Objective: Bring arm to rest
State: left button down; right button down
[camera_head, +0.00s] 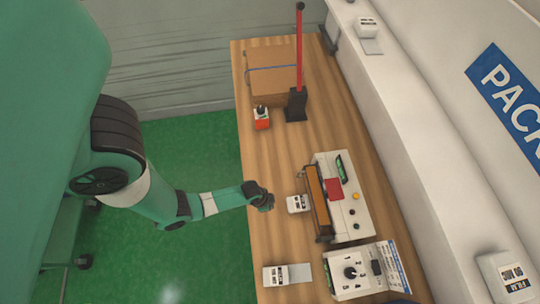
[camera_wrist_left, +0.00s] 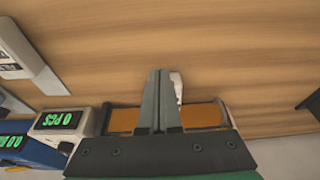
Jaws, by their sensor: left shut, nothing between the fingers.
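My left gripper (camera_head: 266,202) is at the end of the green arm in the head view, above the wooden table near its left edge. Its fingers (camera_wrist_left: 158,100) are closed together in the left wrist view, with nothing between them. A small white labelled block (camera_head: 297,204) sits on the table just to the right of the gripper, apart from it in the head view. In the left wrist view a white thing (camera_wrist_left: 176,86) shows partly behind the fingers. My right gripper is not in view.
The wooden table (camera_head: 268,156) holds a sealer-like machine (camera_head: 350,206) with an orange-brown bar, a control box (camera_head: 352,270), a white block on a grey plate (camera_head: 303,273), a cardboard box (camera_head: 272,75) and a red post (camera_head: 299,50). A white conveyor-like ledge (camera_head: 400,130) runs along the right.

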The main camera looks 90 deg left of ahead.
pick_arm(q)
jog(key=v, duration=0.2)
jog(key=shift+s+r, duration=0.15)
jog(key=shift+r, duration=0.1)
